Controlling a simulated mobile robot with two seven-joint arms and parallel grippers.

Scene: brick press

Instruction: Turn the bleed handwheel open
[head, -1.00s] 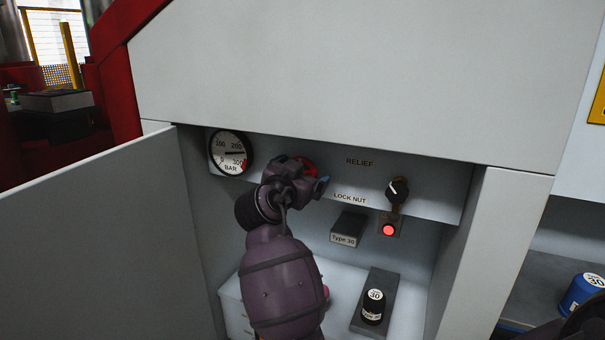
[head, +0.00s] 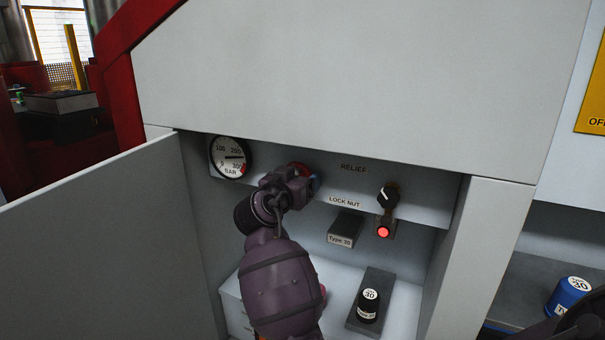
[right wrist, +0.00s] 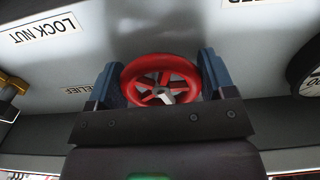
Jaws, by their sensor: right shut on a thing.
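The red bleed handwheel (right wrist: 160,63) sits between the two blue-padded fingers of my right gripper (right wrist: 160,80) in the right wrist view. The fingers are shut on its rim from opposite sides. In the head view only a sliver of the handwheel (head: 300,167) shows behind my right gripper (head: 303,184). The round pressure gauge (head: 230,157) is left of the wheel, its needle pointing right, toward the high end of the scale. My left gripper is not in view.
Below are a Type 30 block (head: 345,228) and a black-capped item (head: 369,306) on a dark plate. An open door panel (head: 95,240) stands at left.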

